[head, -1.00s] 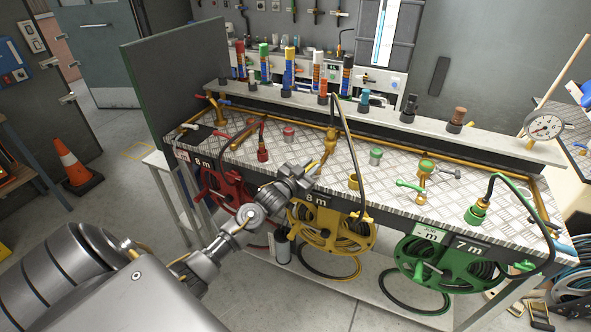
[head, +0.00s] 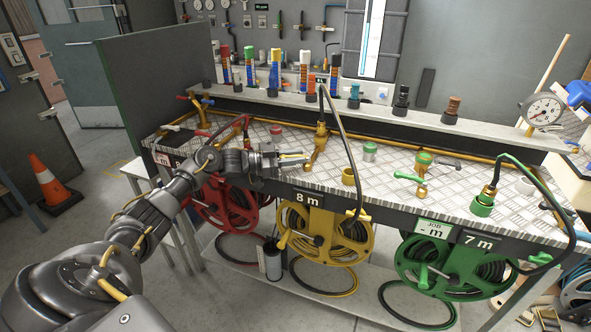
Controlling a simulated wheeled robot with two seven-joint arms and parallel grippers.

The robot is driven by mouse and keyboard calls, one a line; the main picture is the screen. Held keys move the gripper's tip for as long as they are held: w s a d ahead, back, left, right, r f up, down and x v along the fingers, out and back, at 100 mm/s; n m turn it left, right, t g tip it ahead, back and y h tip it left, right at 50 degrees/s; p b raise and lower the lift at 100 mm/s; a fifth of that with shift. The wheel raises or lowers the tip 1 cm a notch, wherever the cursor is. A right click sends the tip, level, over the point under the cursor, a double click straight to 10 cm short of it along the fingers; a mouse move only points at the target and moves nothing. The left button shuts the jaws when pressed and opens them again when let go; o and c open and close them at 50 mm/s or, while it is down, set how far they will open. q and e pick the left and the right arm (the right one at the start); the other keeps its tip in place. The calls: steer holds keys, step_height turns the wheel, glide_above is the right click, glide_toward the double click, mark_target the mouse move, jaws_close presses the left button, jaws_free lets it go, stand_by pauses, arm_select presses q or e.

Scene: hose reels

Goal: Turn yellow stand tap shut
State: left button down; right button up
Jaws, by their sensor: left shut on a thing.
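The yellow stand tap (head: 321,131) stands upright on the tread-plate bench top, behind the yellow reel. A black hose arches up from beside it and comes down to the yellow reel. My left gripper (head: 306,160) comes in from the left, nearly level, and is shut on the yellow tap's lever at its near side. The fingers partly hide the lever, so its exact angle is hard to read. The yellow reel (head: 323,238), marked 8 m, hangs below the bench front. My right gripper is not in view.
A red tap (head: 205,101) stands to the left, and a green-handled tap (head: 421,176) to the right. A yellow cup-like fitting (head: 348,176) and a green-topped one (head: 370,151) sit nearby. Red and green reels (head: 441,265) flank the yellow one.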

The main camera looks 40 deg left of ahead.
arm_select(q)
steer(key=shift+a+f, duration=0.1)
steer(key=shift+w+a+b, duration=0.1)
steer(key=shift+b, duration=0.25)
steer(key=shift+m+g+h, duration=0.3)
steer(key=shift+g, duration=0.1)
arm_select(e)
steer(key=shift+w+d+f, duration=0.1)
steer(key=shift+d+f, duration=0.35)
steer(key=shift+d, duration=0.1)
arm_select(q)
steer(key=shift+a+f, duration=0.1)
steer(key=shift+a, duration=0.05)
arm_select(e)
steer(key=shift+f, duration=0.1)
